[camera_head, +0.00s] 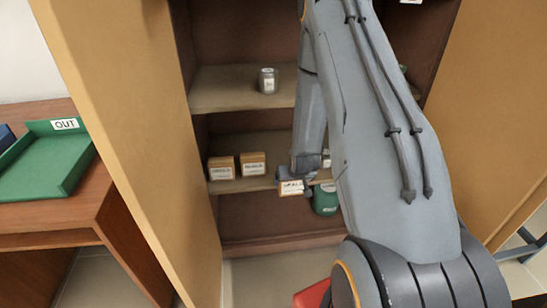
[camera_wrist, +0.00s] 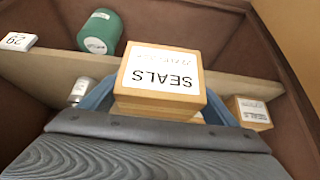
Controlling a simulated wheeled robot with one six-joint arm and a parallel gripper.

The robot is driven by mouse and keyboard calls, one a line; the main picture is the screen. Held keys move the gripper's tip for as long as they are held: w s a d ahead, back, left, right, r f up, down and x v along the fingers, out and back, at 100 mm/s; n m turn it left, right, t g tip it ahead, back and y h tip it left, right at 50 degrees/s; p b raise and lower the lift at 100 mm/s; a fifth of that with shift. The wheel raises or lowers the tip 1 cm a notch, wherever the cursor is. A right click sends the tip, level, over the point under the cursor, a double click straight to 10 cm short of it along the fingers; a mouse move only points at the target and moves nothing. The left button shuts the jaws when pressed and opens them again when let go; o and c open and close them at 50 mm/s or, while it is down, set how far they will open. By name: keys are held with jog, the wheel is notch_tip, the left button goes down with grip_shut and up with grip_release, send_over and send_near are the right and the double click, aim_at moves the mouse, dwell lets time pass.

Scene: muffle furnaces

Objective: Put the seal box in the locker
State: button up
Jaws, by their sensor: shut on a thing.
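The seal box (camera_wrist: 160,82), a small wooden box with a white label reading SEALS, sits between the blue fingers of my gripper (camera_wrist: 160,104) in the wrist view. My gripper is shut on it. In the head view, the box (camera_head: 291,188) is at the end of my gripper (camera_head: 301,174), at the front edge of the locker's middle shelf. I cannot tell if it touches the shelf. The locker (camera_head: 200,150) is open, with wooden doors on both sides and brown shelves inside. My arm hides much of its right half.
Two wooden boxes (camera_head: 221,168) (camera_head: 253,164) stand on the middle shelf, left of my gripper. A grey jar (camera_head: 268,80) stands on the shelf above. A green canister (camera_head: 326,203) is below right. A green OUT tray (camera_head: 60,165) lies on the desk (camera_head: 120,215) at left.

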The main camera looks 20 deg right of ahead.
jog(key=shift+s+a+r, duration=0.1)
jog(key=shift+s+a, duration=0.05)
jog(key=shift+s, duration=0.05)
jog(key=s+a+r+n+y+p, duration=0.1)
jog(key=s+a+r+n+p, duration=0.2)
jog(key=a+r, duration=0.6)
jog(key=s+a+r+y+p, duration=0.1)
jog(key=s+a+r+p, duration=0.3)
jog(key=a+r, duration=0.55)
jog(key=s+f, duration=0.5)
jog(key=s, duration=0.1)
jog(key=shift+s+a+f+b, duration=0.15)
jog(key=shift+s+f+b, duration=0.15)
jog(key=shift+f, duration=0.1)
